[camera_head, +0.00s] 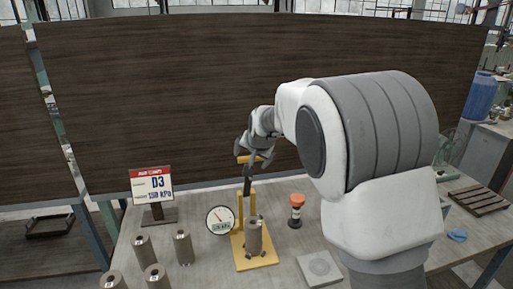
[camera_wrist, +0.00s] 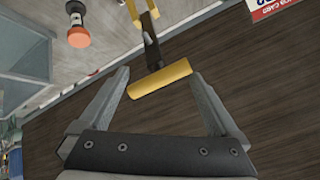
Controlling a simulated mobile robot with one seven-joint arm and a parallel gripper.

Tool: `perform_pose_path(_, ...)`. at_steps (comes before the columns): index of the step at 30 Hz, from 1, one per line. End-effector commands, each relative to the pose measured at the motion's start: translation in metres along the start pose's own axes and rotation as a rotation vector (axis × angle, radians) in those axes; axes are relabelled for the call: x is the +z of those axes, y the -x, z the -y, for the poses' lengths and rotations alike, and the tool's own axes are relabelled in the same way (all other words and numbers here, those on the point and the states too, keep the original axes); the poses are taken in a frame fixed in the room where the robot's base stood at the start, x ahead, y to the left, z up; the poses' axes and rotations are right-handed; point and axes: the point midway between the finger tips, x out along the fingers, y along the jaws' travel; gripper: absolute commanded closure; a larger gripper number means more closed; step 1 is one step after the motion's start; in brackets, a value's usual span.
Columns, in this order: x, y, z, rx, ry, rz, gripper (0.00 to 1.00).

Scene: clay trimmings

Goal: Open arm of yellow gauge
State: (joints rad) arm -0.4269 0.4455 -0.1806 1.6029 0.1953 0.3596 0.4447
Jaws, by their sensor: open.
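The yellow gauge (camera_head: 240,250) stands on the table with a yellow base and uprights, and a round white dial (camera_head: 221,220) at its left. Its dark arm (camera_head: 247,182) points upward and ends in a yellow crossbar handle (camera_head: 250,159). A metal cylinder (camera_head: 254,238) stands on the gauge base. My gripper (camera_wrist: 163,82) is open in the wrist view, with the yellow handle (camera_wrist: 160,79) lying crosswise between or just beyond its fingertips. I cannot tell whether the fingers touch it. In the head view my gripper (camera_head: 255,155) is at the handle, partly hiding it.
Several metal cylinders (camera_head: 184,247) stand at the table's front left. A sign reading D3 (camera_head: 153,185) stands behind them. A red-topped object (camera_head: 296,210) and a grey square plate (camera_head: 319,268) are right of the gauge. A dark wood panel (camera_head: 150,90) rises behind the table.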

Motion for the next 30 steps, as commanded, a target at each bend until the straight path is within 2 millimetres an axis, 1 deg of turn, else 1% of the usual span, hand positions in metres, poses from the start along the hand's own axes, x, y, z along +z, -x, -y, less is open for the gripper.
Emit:
perform_pose_path(1, -0.001, 0.011, 0.001, -0.003, 0.001, -0.004, 0.02)
perform_pose_path(9, 0.0, 0.063, 0.001, -0.004, 0.002, -0.004, 0.02)
perform_pose_path(15, 0.0, 0.093, 0.001, -0.002, 0.003, -0.001, 0.02)
perform_pose_path(18, 0.0, 0.102, 0.0, -0.002, 0.003, -0.001, 0.02)
perform_pose_path(21, 0.001, 0.107, 0.0, 0.0, 0.002, 0.0, 0.02)
perform_pose_path(30, 0.001, 0.109, 0.0, 0.0, 0.003, 0.0, 0.02)
